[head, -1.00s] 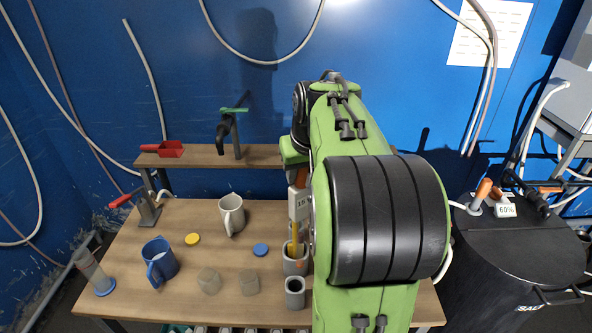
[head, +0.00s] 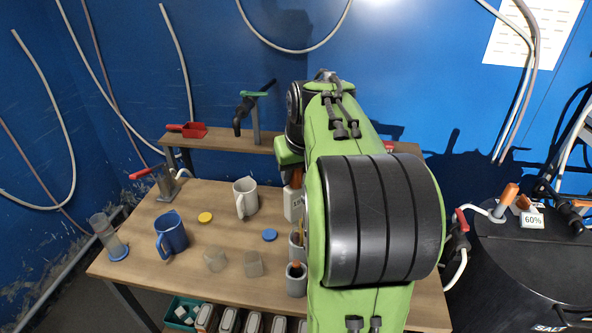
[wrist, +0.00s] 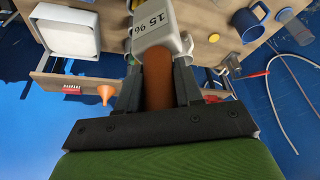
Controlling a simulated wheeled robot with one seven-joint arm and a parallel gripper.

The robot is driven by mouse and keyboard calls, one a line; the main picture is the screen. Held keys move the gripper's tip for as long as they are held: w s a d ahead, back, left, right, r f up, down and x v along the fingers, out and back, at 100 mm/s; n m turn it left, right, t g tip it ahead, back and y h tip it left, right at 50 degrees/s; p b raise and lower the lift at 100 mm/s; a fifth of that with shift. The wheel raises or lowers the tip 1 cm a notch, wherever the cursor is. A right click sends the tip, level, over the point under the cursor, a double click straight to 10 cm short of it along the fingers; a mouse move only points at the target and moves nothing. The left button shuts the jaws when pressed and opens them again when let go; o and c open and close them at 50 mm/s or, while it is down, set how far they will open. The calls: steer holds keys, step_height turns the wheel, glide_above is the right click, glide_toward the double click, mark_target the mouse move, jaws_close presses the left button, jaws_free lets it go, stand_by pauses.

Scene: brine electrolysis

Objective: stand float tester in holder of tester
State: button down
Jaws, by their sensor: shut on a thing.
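The float tester has an orange-brown grip (wrist: 157,82) and a white head marked 15 % (wrist: 150,25). My gripper (wrist: 158,88) is shut on the grip, one dark finger on each side. In the head view, the white head (head: 293,204) shows just left of my arm, above two grey cups; the gripper itself is hidden there. The rear grey cup (head: 296,252) is partly covered by my arm, with something yellowish at its mouth. The front grey cup (head: 296,286) shows brown at its mouth. I cannot tell which cup the tester's lower end is at.
A blue mug (head: 171,232), a light mug (head: 245,198), yellow and blue caps and two small clear beakers stand left on the table (head: 215,222). A raised shelf (head: 230,143) runs behind. A dark barrel (head: 530,260) stands right. A white tray (wrist: 65,35) shows in the wrist view.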

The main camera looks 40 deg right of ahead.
mark_target(296, 210)
steer(key=shift+f+b, duration=4.6)
steer(key=shift+f, duration=1.05)
steer(key=c, duration=0.7)
jaws_free()
steer(key=shift+o, duration=0.2)
steer(key=p+v, duration=0.5)
steer(key=v, duration=1)
steer(key=shift+s+a+r, duration=0.15)
steer(key=shift+s+r, duration=0.05)
steer(key=shift+r, duration=0.15)
